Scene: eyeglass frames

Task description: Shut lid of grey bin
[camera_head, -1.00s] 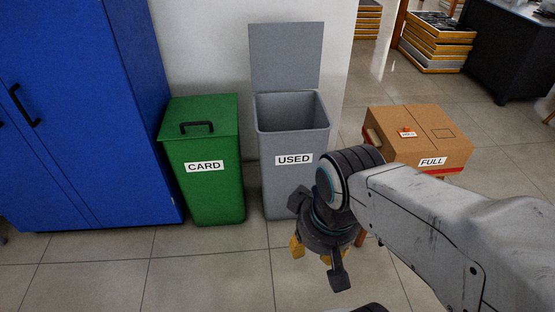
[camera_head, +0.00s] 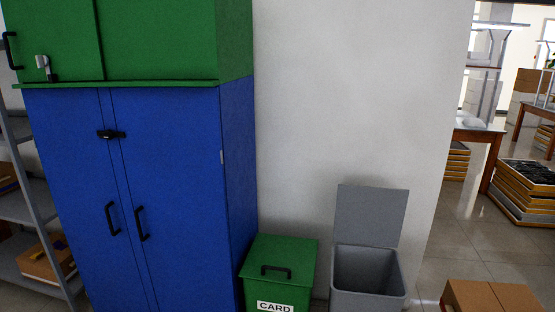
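The grey bin (camera_head: 369,300) stands at the lower right, against the white wall. Its grey lid (camera_head: 371,215) is up, standing upright at the back of the bin. The bin's opening shows and its inside looks empty as far as I can see. The lower front of the bin is cut off by the bottom edge of the picture. My gripper and arm are not in view now.
A green bin (camera_head: 262,258) labelled CARD, its lid down, stands just left of the grey bin. A blue cabinet (camera_head: 170,190) with a green cupboard (camera_head: 160,40) above it fills the left. A cardboard box (camera_head: 490,297) is at the lower right. Stacked trays (camera_head: 525,190) stand farther right.

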